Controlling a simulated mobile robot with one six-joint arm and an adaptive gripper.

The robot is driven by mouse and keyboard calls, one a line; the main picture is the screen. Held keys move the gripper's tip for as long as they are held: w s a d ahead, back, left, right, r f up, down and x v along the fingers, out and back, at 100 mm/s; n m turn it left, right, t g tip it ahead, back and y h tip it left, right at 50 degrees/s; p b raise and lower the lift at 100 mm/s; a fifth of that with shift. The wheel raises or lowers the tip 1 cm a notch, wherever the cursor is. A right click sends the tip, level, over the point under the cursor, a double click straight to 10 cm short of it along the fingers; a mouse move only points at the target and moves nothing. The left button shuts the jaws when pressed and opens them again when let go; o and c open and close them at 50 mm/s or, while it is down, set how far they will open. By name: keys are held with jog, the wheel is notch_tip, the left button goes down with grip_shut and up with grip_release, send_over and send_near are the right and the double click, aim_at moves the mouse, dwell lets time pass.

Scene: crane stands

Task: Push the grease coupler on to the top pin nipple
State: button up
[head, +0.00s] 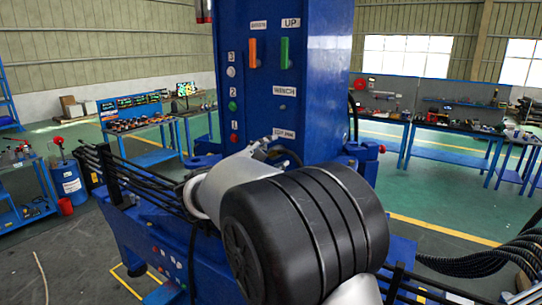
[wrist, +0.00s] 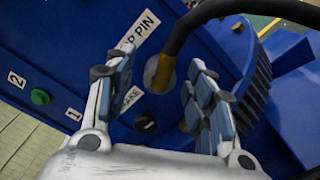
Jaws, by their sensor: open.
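The grease coupler (wrist: 159,73) is a brass cylinder on the end of a thick black hose (wrist: 200,18) in the wrist view. It lies against or just in front of the blue panel, beside the "TOP PIN" label (wrist: 139,38). My gripper (wrist: 160,62) is open, with one finger on each side of the coupler and visible gaps to both. The top pin nipple cannot be made out; whether the coupler touches it cannot be told. In the head view the "TOP PIN" label (head: 284,134) shows above my arm, which hides the coupler and most of my gripper.
The blue crane column (head: 328,90) carries an orange lever (head: 253,53) and a green lever (head: 284,53). A "BRAKE" label (wrist: 130,98) and a dark round fitting (wrist: 145,121) lie below the coupler. A ribbed blue part (wrist: 256,85) stands close to the right finger.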

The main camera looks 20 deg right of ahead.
jog(key=shift+b+v, duration=0.8)
jog(key=shift+v, duration=1.7)
